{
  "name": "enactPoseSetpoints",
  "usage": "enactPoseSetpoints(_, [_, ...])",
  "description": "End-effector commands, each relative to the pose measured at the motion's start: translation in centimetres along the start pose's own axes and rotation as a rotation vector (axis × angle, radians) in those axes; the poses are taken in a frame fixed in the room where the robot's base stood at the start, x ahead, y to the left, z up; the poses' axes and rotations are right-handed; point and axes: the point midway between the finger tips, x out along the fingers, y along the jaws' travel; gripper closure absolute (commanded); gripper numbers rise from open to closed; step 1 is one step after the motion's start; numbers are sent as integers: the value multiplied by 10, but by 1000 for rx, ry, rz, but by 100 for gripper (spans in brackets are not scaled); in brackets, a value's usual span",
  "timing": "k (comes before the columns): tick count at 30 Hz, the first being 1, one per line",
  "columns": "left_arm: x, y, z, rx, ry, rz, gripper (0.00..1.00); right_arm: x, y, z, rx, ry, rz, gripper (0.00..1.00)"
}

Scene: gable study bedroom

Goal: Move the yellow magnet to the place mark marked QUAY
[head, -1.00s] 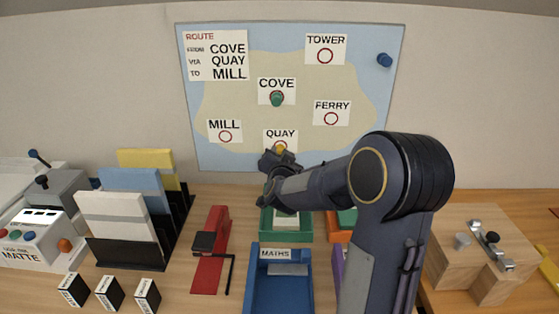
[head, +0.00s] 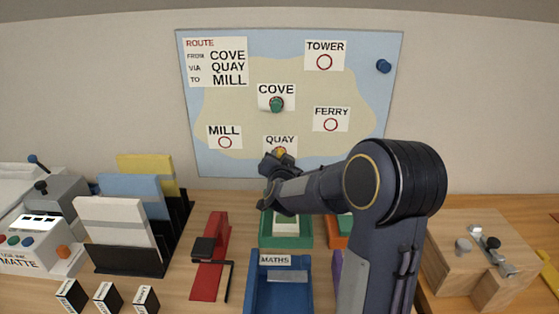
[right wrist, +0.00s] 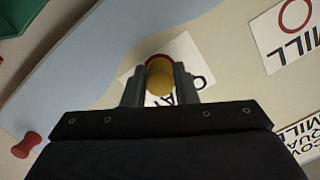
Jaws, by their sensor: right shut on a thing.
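The yellow magnet (head: 280,152) is between the fingers of my right gripper (head: 277,160), at the QUAY place mark (head: 281,140) low on the map board. In the right wrist view the fingers (right wrist: 159,80) are shut on the yellow magnet (right wrist: 160,79). It lies in front of the QUAY card (right wrist: 186,50) and covers most of the red ring; part of the ring shows at its edge. I cannot tell whether the magnet touches the board. My left gripper is not in view.
A green magnet (head: 277,104) is on COVE and a blue magnet (head: 383,66) is at the board's upper right. A red object (right wrist: 26,145) shows in the right wrist view. Below stand a green tray (head: 305,236), a blue MATHS tray (head: 262,290) and a red stapler (head: 212,270).

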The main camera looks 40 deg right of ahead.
Motion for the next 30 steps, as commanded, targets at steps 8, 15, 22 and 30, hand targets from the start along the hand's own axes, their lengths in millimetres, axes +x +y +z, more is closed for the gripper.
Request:
enactPoseSetpoints(8, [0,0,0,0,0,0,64,2,0,0,0,-1,0,87])
enactPoseSetpoints(15, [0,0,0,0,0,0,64,2,0,0,0,-1,0,73])
enactPoseSetpoints(22, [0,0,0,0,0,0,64,2,0,0,0,0,0,49])
enactPoseSetpoints(30, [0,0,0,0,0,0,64,1,0,0,0,0,0,49])
